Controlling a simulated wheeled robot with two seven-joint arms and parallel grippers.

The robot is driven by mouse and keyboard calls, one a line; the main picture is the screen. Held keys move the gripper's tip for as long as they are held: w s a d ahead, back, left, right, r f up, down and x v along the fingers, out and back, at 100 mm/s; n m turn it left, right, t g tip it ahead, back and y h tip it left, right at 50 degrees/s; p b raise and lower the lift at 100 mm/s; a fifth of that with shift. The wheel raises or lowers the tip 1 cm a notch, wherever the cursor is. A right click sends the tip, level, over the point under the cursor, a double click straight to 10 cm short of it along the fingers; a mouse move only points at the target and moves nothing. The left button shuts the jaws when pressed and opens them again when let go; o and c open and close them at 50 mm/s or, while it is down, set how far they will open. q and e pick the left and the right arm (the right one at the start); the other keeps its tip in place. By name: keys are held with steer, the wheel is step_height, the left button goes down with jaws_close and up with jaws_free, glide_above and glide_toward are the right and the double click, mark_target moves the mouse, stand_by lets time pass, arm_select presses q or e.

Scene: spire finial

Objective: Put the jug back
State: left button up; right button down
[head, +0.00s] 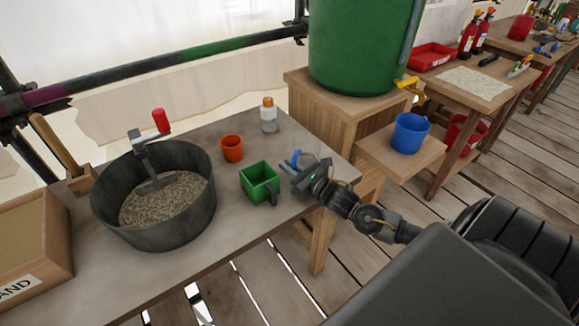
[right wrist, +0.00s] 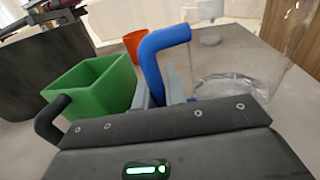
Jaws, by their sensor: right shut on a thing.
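A clear jug (right wrist: 232,90) with a blue handle (right wrist: 163,50) is at the right end of the workbench; in the head view its see-through body (head: 316,168) is faint. My right gripper (head: 295,163) is shut on the blue handle, with the fingers on either side of it in the right wrist view. I cannot tell whether the jug's base touches the bench or is just above it. My left gripper is not in view.
A green square container (head: 258,183) stands close left of my right gripper. An orange cup (head: 232,149), a white bottle (head: 268,115) and a grey mixing tub (head: 200,214) share the bench (head: 215,262). A blue mug (head: 410,134) stands under the green barrel's (head: 360,50) yellow tap.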

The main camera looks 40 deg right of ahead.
steer(key=c, duration=1.5)
jaws_free()
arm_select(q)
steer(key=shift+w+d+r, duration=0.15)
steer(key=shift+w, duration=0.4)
arm_select(e)
steer(key=shift+o, duration=0.2)
steer(key=shift+s+r, duration=0.1)
steer(key=s, duration=0.3)
steer(key=shift+d, duration=0.25)
steer(key=s, duration=0.3)
steer(key=s+d, duration=0.1)
steer(key=s, duration=0.3)
steer(key=shift+s+d, duration=0.15)
steer(key=shift+d, duration=0.05)
steer(key=shift+s+d, duration=0.1)
steer(key=shift+s, duration=0.55)
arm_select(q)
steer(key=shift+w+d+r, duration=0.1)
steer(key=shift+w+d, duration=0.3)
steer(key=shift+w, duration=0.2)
